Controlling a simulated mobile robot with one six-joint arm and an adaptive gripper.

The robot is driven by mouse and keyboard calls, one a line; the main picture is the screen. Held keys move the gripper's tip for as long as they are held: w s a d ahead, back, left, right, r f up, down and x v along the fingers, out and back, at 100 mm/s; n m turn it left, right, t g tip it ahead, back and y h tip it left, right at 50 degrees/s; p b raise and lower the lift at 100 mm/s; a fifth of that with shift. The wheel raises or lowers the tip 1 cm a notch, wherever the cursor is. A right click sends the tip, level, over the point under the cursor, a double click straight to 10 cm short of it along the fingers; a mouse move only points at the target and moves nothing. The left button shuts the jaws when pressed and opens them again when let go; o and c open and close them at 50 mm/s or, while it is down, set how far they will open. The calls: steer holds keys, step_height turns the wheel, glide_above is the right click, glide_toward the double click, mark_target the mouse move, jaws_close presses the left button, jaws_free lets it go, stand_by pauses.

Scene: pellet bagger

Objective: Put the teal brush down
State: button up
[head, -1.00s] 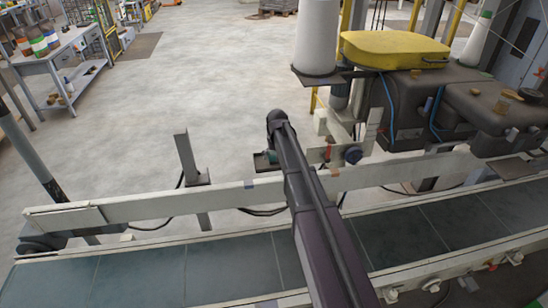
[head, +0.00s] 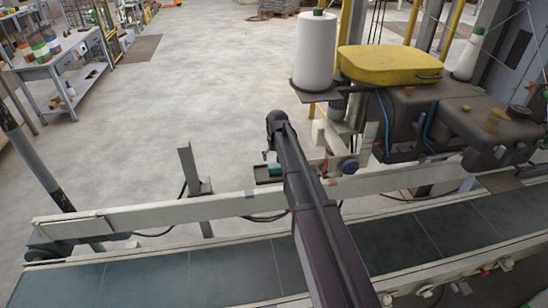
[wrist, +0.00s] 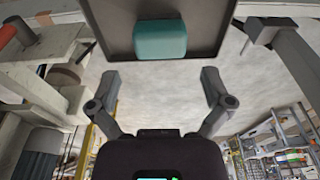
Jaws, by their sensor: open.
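The teal brush (head: 275,169) rests on a small dark tray (head: 261,180) beyond the conveyor's far rail, just left of my arm's end. The wrist view shows the brush (wrist: 160,40) as a rounded teal block on the dark tray (wrist: 113,14). My gripper (wrist: 160,82) is open and empty. Its two fingers are spread wide, apart from the brush, with bare floor showing between them. In the head view my arm hides most of the gripper.
The conveyor belt (head: 235,268) and its pale far rail (head: 150,212) run across the front. A grey post (head: 188,168) stands left of the tray. A machine with a yellow cover (head: 388,64) and a white thread cone (head: 314,55) stands close on the right. Open floor lies behind.

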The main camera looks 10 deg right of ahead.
steer(key=shift+s+r+p, duration=0.2)
steer(key=shift+r+p, duration=0.85)
steer(key=shift+r, duration=0.15)
steer(key=shift+s+r+p, duration=0.2)
steer(key=shift+r+p, duration=0.85)
steer(key=shift+r, duration=0.15)
steer(key=s+g, duration=0.1)
steer(key=s, duration=2.6)
steer(key=shift+s+a+g, duration=0.2)
steer(key=shift+s+g, duration=0.1)
steer(key=shift+g, duration=0.1)
steer(key=shift+w+f, duration=0.1)
steer(key=p, duration=0.2)
glide_toward(276, 168)
steer(key=w+r, duration=0.1)
steer(key=w, duration=0.1)
steer(key=shift+a+r, duration=0.15)
steer(key=shift+r, duration=0.05)
steer(key=shift+s+f, duration=0.1)
